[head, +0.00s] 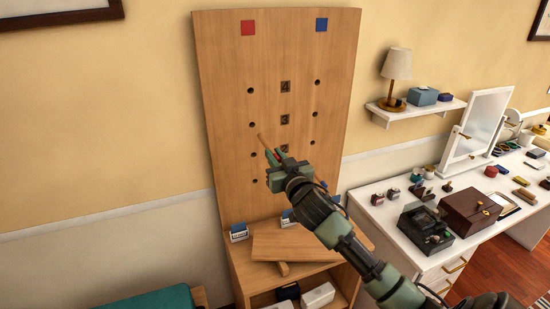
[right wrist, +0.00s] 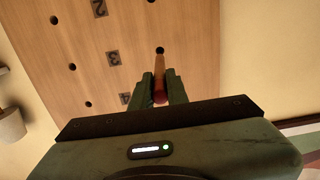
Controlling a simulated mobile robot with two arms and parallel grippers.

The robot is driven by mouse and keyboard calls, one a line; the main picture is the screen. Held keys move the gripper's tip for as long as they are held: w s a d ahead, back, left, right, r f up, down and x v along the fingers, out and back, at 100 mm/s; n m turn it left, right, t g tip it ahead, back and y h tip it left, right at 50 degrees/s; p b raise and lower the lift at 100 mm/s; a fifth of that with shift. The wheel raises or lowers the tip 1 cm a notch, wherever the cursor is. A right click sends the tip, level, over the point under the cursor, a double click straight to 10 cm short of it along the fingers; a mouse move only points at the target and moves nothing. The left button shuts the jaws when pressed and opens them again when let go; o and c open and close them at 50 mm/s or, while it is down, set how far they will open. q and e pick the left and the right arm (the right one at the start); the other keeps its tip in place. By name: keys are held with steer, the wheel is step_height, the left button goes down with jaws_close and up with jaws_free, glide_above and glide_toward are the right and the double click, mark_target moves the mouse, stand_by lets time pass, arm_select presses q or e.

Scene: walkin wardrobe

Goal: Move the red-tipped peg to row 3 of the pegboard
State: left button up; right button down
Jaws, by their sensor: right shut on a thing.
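The wooden pegboard (head: 285,60) stands against the wall, with a red square above its left hole column and a blue square above its right. My right gripper (head: 271,160) is shut on the red-tipped peg (head: 262,143) in front of the left column. In the right wrist view, the peg (right wrist: 160,68) lies between the fingers (right wrist: 160,88), red end toward me and wooden end toward the board. That end is just short of a dark hole (right wrist: 160,50) level with the "3" label (right wrist: 113,58). I cannot tell whether it touches the board. My left gripper is not in view.
Below the board is a wooden cabinet with a slanted board (head: 290,246) and small blue-and-white boxes (head: 239,232). At the right, a white vanity (head: 400,250) holds a mirror and several small items. A shelf with a lamp (head: 396,65) is above.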

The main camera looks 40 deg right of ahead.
mark_target(261, 135)
steer(key=shift+w, duration=0.1)
steer(key=shift+b+x, duration=0.35)
steer(key=shift+x, duration=2.5)
steer(key=shift+p, duration=0.35)
steer(key=shift+w, duration=0.25)
steer(key=shift+w+d, duration=0.1)
steer(key=shift+w, duration=0.25)
steer(key=shift+b+x, duration=0.85)
steer(key=shift+x, duration=1.3)
steer(key=c, duration=1.3)
jaws_free()
